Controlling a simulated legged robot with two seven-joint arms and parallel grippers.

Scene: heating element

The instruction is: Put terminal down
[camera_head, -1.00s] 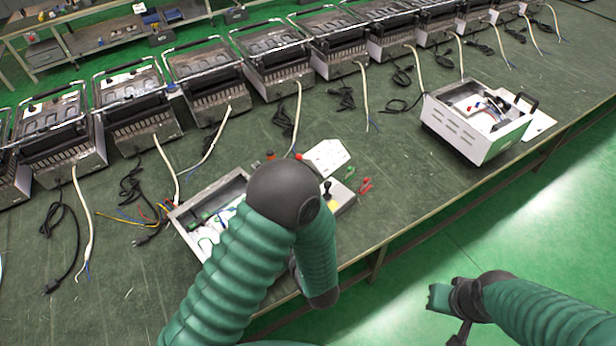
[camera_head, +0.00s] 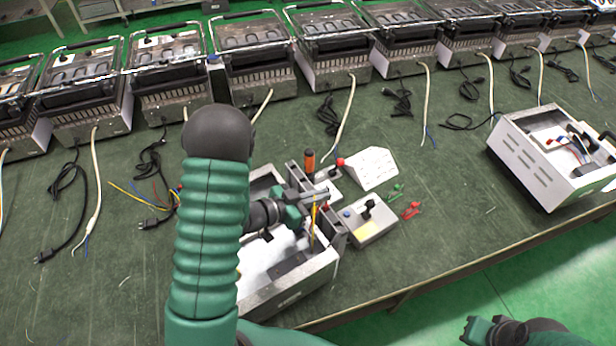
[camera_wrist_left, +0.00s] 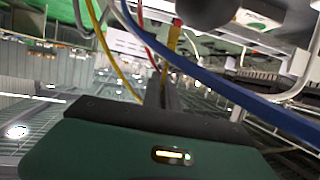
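My left gripper (camera_head: 313,208) is over the right side of an open metal housing (camera_head: 290,296) on the green bench. A thin yellow piece (camera_head: 314,226) shows at its fingertips in the head view. In the left wrist view a yellow piece with a red end (camera_wrist_left: 173,38) stands just past the close-set dark fingers (camera_wrist_left: 168,92). I cannot tell whether this is the terminal or whether it is gripped. Yellow, red, white and blue wires (camera_wrist_left: 225,85) cross close by. My right gripper (camera_head: 478,330) is low at the right, off the bench; its opening is unclear.
A grey switch box (camera_head: 370,224), white angled block (camera_head: 371,168), orange-handled tool (camera_head: 310,161), green clip (camera_head: 396,191) and red clip (camera_head: 411,210) lie right of the housing. Another open unit (camera_head: 530,160) stands farther right. Heaters (camera_head: 255,65) with cords line the back.

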